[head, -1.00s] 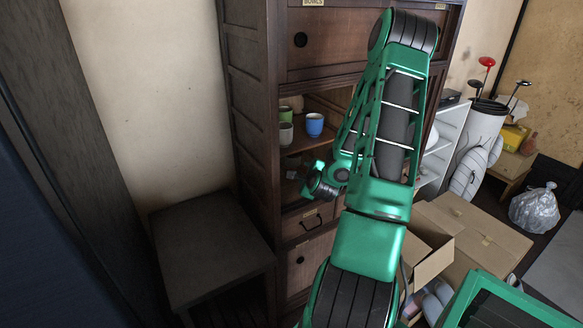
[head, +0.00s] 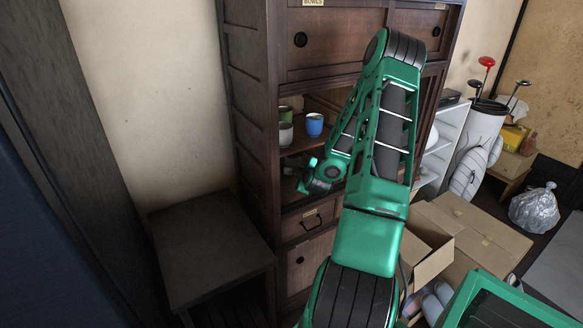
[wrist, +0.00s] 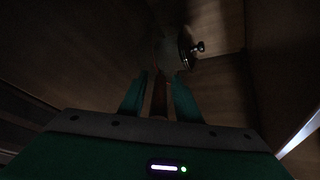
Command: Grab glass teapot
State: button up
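In the dark wrist view, a dim, partly see-through rounded shape with a dark rim and knob (wrist: 188,52) lies beyond the fingertips; it looks like the glass teapot, but its outline is unclear. My gripper (wrist: 160,80) points toward it, with its two green fingers apart. A narrow brownish strip shows between the fingers; I cannot tell whether it is part of the teapot or the wood behind. In the head view, my gripper (head: 303,176) is at the cabinet's open lower compartment. The teapot cannot be made out there.
The dark wooden cabinet (head: 253,110) has a shelf with a blue cup (head: 314,125), a pale cup (head: 285,135) and a green cup (head: 285,114) above my gripper. A low dark table (head: 210,240) stands left. An open cardboard box (head: 465,235) lies right.

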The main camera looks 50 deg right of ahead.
grip_shut()
dwell(1.2)
